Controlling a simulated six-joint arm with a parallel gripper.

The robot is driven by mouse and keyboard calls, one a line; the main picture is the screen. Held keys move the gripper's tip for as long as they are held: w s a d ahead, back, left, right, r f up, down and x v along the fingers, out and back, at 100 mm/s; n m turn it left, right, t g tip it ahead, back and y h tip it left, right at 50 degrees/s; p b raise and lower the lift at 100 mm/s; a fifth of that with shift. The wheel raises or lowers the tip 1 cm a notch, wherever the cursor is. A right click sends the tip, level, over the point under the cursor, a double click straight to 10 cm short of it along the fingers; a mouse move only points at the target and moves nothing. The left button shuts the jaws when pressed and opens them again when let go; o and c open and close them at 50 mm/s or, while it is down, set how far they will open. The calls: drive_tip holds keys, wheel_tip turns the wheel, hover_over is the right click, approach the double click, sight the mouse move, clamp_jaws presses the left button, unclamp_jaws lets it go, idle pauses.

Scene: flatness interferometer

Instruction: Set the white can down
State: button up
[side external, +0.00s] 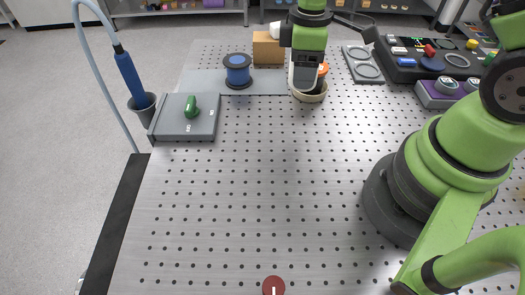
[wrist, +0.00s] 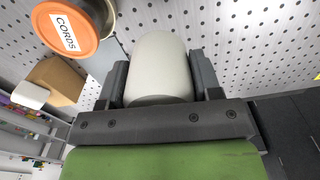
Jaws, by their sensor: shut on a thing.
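The white can (wrist: 160,65), smooth and pale with a rounded end, sits between the two fingers of my gripper (wrist: 160,82) in the wrist view. The fingers are shut on its sides. In the side view my gripper (side external: 304,78) points down at the back of the perforated table, just in front of an orange-topped container.
The container's orange lid (wrist: 66,28) reads "CORDS". A brown box (side external: 268,48), a blue spool (side external: 237,68) and a grey plate with round recesses (side external: 362,66) are nearby. The table's middle is clear.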

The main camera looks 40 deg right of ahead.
drive_tip(key=s+a+n, duration=0.1)
drive_tip(key=a+n, duration=0.6)
drive_tip(key=a, duration=0.5)
hover_over(261, 155)
drive_tip(key=shift+n, duration=0.4)
wheel_tip(261, 155, down, 5)
drive_tip(key=shift+f, duration=2.45)
drive_tip(key=o, duration=1)
drive_tip(key=shift+f, duration=0.15)
drive_tip(key=shift+c, duration=0.2)
wheel_tip(261, 155, up, 12)
drive_tip(key=shift+r, duration=0.25)
